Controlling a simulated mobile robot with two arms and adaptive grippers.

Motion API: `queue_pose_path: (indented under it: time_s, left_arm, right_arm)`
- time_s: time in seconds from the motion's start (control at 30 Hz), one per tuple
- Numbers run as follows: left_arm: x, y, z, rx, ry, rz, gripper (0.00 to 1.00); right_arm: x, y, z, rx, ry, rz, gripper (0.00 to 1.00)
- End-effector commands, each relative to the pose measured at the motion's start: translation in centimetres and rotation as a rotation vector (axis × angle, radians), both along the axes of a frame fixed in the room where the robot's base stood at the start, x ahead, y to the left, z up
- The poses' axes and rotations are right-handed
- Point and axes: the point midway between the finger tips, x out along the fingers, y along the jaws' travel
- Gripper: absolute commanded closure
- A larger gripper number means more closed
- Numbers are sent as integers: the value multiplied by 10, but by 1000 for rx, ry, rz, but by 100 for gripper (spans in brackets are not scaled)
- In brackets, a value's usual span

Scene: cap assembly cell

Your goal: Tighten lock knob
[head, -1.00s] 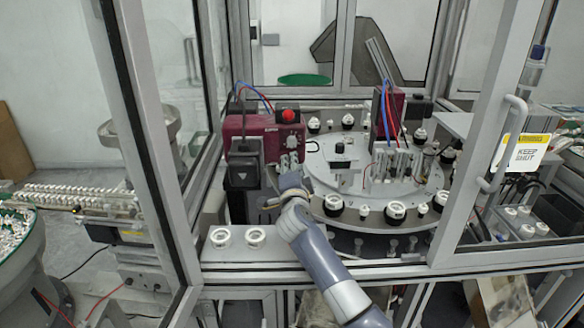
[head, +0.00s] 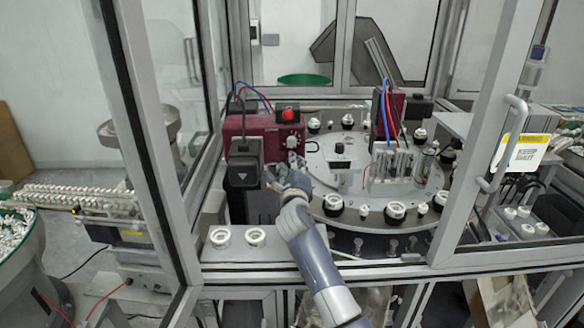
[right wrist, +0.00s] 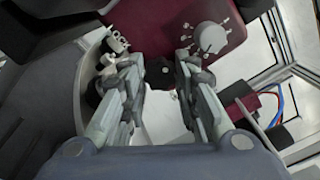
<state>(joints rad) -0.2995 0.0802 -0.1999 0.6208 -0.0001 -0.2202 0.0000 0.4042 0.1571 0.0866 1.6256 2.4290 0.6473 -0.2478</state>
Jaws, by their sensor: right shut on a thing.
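The black lock knob (right wrist: 160,68) shows in the right wrist view on the front of the dark red unit (right wrist: 150,25). It sits between the fingertips of my right gripper (right wrist: 160,75), which is shut on it. In the head view my right gripper (head: 292,163) is at the lower right of the dark red unit (head: 262,131), just below its round dial (head: 291,143). The knob is hidden there by the gripper. The dial also shows in the right wrist view (right wrist: 210,38), right of the fingers. My left gripper is not in view.
The round indexing table (head: 322,178) with white and black caps lies close to the right of my arm. A ledge with two white rings (head: 238,238) is at the front left. Cell frame posts (head: 150,130) and an open door (head: 500,150) flank the opening.

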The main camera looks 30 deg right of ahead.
Motion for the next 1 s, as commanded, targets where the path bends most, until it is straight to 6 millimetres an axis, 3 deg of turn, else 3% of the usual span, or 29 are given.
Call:
queue_pose_path:
  time_s: [0.5, 1.0]
  left_arm:
    - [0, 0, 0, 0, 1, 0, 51]
    - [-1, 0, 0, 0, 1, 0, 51]
  right_arm:
    - [0, 1, -3, 292, -171, -1, 96]
    - [0, 0, -4, 344, -202, -2, 96]
